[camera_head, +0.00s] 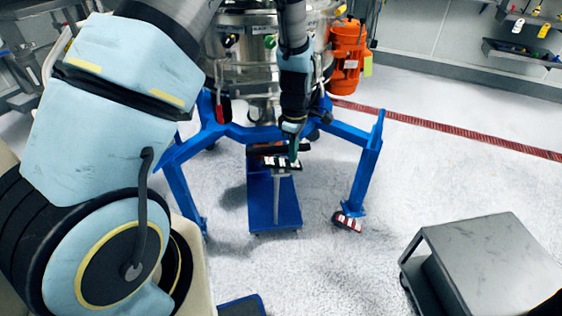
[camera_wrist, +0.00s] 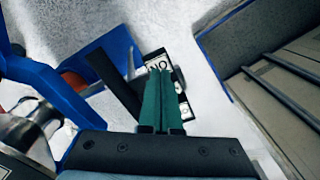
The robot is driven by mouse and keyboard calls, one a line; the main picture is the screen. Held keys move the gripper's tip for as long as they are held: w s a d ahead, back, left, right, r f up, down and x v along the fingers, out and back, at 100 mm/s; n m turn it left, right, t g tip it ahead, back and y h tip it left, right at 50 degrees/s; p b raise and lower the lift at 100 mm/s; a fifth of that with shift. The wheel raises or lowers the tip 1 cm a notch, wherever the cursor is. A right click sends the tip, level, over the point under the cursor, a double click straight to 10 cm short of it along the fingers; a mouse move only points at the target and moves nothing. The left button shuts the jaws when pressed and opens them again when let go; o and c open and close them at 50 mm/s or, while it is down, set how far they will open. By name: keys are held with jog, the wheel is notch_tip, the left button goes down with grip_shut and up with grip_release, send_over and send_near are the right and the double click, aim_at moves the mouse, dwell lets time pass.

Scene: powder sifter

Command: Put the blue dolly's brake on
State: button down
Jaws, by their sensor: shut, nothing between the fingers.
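The low blue dolly (camera_head: 262,205) stands on the floor under the sifter, with a grey post above its deck. A small black-and-white plate (camera_head: 284,164) shows at the top of the post. In the wrist view the plate (camera_wrist: 155,66) carries lettering that looks like "ON" upside down, beside a dark bar (camera_wrist: 113,84). My gripper (camera_head: 293,158) points down at the plate with its green fingers together and empty. In the wrist view the gripper (camera_wrist: 161,88) overlaps the plate and hides part of it. I cannot tell whether the fingertips touch it.
The sifter's blue frame (camera_head: 362,170) has legs on both sides of the dolly. A red-and-white striped piece (camera_head: 347,222) is at its right foot. An orange motor (camera_head: 348,55) hangs above. A grey metal table (camera_head: 490,265) stands at lower right. The floor between is clear.

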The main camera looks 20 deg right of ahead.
notch_tip(320, 180, up, 7)
jog(key=p, duration=0.5)
jog(key=shift+f, duration=0.1)
dwell(0.4)
notch_tip(320, 180, up, 4)
jog(key=m, duration=0.1)
send_over(275, 159)
jog(key=s+a+r+m, duration=0.2)
jog(key=a+r+m, duration=0.1)
jog(key=a, duration=0.5)
jog(key=s+a+r+m+t, duration=0.1)
jog(key=s+a+r+m, duration=0.1)
jog(key=a+r, duration=0.4)
jog(key=s+a+r+m, duration=0.2)
jog(key=a+r+m, duration=0.2)
jog(key=a, duration=0.7)
jog(key=shift+a+r+t, duration=0.15)
jog(key=shift+t, duration=0.15)
